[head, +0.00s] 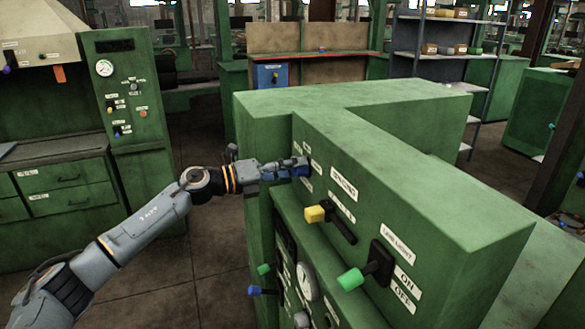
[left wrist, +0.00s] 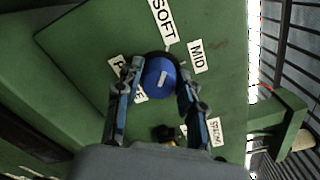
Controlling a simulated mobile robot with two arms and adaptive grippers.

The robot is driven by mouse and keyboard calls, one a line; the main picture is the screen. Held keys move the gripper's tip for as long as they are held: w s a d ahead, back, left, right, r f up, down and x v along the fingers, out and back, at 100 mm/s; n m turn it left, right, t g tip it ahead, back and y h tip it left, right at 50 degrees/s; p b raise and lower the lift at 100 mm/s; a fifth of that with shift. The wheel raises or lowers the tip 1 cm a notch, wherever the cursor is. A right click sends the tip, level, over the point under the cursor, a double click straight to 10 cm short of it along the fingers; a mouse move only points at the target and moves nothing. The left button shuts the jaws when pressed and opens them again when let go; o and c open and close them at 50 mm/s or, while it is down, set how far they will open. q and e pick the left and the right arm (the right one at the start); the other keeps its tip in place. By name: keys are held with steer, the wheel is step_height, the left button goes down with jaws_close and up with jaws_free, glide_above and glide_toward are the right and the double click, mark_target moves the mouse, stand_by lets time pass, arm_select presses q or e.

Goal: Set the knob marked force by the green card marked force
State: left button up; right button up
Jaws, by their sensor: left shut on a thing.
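A round blue knob (left wrist: 158,78) with a short white mark sits on a green panel. White labels around it read SOFT (left wrist: 162,20), MID (left wrist: 197,57) and STRONG (left wrist: 216,132). Another label (left wrist: 122,68), partly hidden by a finger, shows F and E at its ends. My left gripper (left wrist: 157,88) has its fingers on either side of the knob and is shut on it. In the head view my left gripper (head: 297,168) reaches the machine's panel at the blue knob (head: 301,173). I cannot make out a green card marked force. My right gripper is not in view.
On the same green machine (head: 430,190) a yellow-ended handle (head: 316,214) and a green-ended knob (head: 350,279) with ON and OFF labels stick out. Open floor (head: 215,270) lies left of the machine.

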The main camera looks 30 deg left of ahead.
arm_select(q)
steer(key=o, duration=1.2)
steer(key=shift+c, duration=0.2)
steer(key=v, duration=1.2)
